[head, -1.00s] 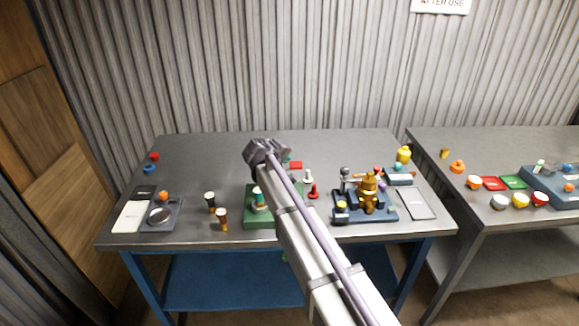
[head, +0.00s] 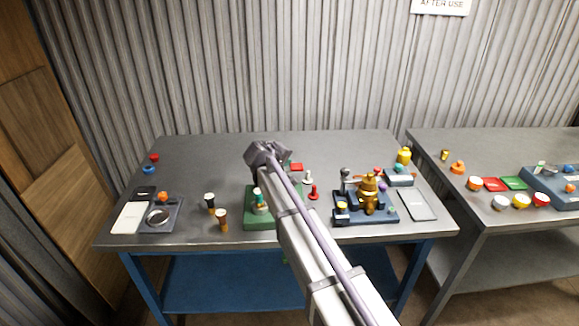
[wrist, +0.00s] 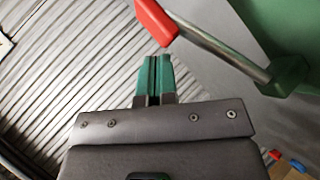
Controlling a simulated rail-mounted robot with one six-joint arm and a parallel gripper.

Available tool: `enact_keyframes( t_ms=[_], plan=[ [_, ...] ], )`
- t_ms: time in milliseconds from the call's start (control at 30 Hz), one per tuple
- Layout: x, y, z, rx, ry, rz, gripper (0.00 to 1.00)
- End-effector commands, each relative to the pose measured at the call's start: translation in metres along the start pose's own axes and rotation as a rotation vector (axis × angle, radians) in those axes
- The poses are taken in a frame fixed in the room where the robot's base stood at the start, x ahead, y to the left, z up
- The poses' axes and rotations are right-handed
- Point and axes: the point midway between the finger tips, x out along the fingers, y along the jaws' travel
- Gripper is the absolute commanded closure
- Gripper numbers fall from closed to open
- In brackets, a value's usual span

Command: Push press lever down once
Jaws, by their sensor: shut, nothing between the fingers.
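The press lever (wrist: 217,41) is a metal rod with a red grip (wrist: 156,20) at one end, and it joins a green body (wrist: 290,75) at the right of the wrist view. My gripper (wrist: 153,58) has its green fingers shut and empty. The fingertips are close beside the red grip; I cannot tell whether they touch. In the head view the press's green base (head: 258,222) stands mid-table, partly hidden by my arm. My gripper's end (head: 266,153) is above and behind it, its fingertips not clear. A red piece (head: 297,166), perhaps the grip, shows beside it.
A blue fixture (head: 365,215) with a brass fitting stands right of the press. Red (head: 314,192) and white small pieces stand between. Two dark-and-gold pieces (head: 221,219) stand to the left, with a scale-like tray (head: 172,228) beyond. The table's back strip is clear.

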Motion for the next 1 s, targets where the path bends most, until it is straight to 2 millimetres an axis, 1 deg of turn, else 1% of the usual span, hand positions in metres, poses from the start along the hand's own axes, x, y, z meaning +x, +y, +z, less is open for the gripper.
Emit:
enact_keyframes(
  t_ms=[1000],
  plan=[
    [0.0091,-0.0067,0.0066,0.0,0.0,0.0,1.0]
  ],
)
